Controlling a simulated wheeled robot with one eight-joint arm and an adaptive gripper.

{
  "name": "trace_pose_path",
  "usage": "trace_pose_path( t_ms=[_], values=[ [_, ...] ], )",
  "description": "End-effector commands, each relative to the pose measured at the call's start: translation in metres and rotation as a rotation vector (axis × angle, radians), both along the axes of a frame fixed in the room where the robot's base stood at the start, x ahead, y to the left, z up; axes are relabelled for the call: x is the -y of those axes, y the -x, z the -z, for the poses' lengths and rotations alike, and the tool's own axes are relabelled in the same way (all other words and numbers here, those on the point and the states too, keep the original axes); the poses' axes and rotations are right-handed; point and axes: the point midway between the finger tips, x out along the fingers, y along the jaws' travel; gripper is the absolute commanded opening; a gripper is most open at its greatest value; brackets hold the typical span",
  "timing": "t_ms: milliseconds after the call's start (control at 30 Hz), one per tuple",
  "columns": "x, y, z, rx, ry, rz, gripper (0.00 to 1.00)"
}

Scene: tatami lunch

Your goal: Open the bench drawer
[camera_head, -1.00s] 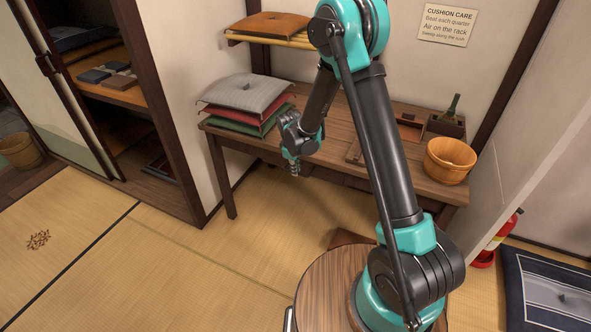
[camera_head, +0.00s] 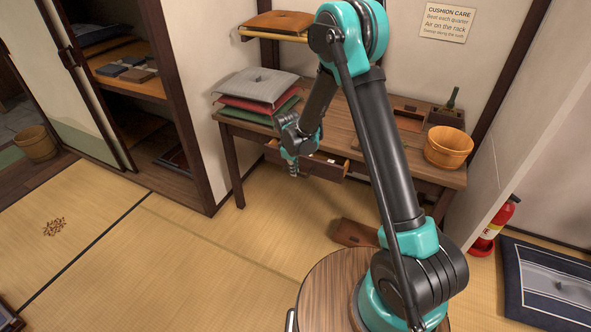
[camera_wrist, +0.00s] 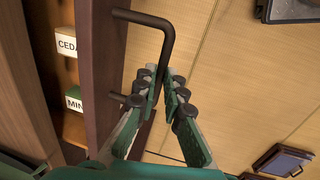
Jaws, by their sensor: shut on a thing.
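The wooden bench (camera_head: 340,130) stands against the wall, and its drawer (camera_head: 325,168) is partly pulled out beneath the top. The black bar handle (camera_wrist: 150,20) is on that front. My gripper (camera_head: 293,172) is at the drawer front. In the wrist view its green fingers (camera_wrist: 163,98) are shut on the handle, whose middle is partly hidden by them.
Stacked cushions (camera_head: 257,88) lie on the bench's left end and a wooden bucket (camera_head: 448,147) on its right. A brown flat object (camera_head: 352,233) lies on the floor below. A fire extinguisher (camera_head: 494,225) stands at right. Tatami floor at left is mostly clear.

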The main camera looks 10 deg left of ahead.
Motion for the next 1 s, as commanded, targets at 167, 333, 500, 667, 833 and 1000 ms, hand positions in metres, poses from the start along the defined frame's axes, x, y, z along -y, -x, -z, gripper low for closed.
trace_pose_path(
  t_ms=[167,333,500,667,833,1000],
  values=[
    [-0.008,0.018,0.000,0.000,0.000,-0.003,0.00],
    [-0.014,0.037,0.000,0.001,0.000,-0.002,0.00],
    [-0.015,0.040,0.000,0.001,-0.001,0.000,0.00],
    [-0.015,0.040,0.000,0.001,-0.001,0.000,0.00],
    [-0.015,0.040,0.000,0.001,-0.001,0.000,0.30],
    [-0.015,0.040,0.000,0.001,-0.001,0.000,0.31]
  ],
)
